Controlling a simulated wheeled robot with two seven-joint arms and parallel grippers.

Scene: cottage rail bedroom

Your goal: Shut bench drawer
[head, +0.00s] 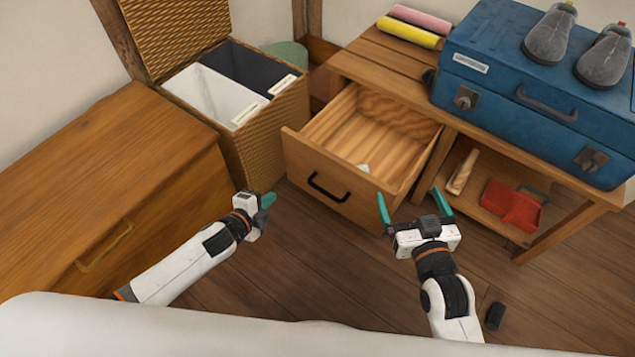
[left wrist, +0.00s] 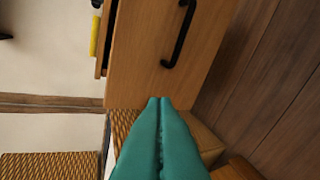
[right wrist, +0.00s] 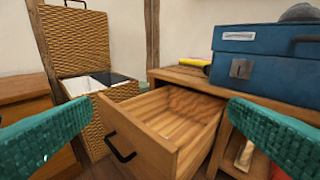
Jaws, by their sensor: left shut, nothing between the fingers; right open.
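The bench drawer (head: 322,182) is pulled well out of the wooden bench (head: 395,76), with a black handle on its front. A small white item (head: 363,168) lies inside it. My left gripper (head: 268,200) is shut and empty, left of the drawer front and apart from it in the head view. In the left wrist view its teal fingers (left wrist: 160,102) point at the drawer front (left wrist: 150,60), below the handle (left wrist: 180,35). My right gripper (head: 414,205) is open, at the drawer's right front side. In the right wrist view the drawer (right wrist: 150,135) shows between its fingers.
A blue suitcase (head: 530,85) with grey slippers (head: 550,36) and two rolls (head: 408,32) are on the bench. A red dustpan (head: 511,204) and a brush (head: 463,172) sit on its lower shelf. A wicker hamper (head: 262,137) and wooden chest (head: 100,185) stand left. A dark object (head: 495,316) lies on the floor.

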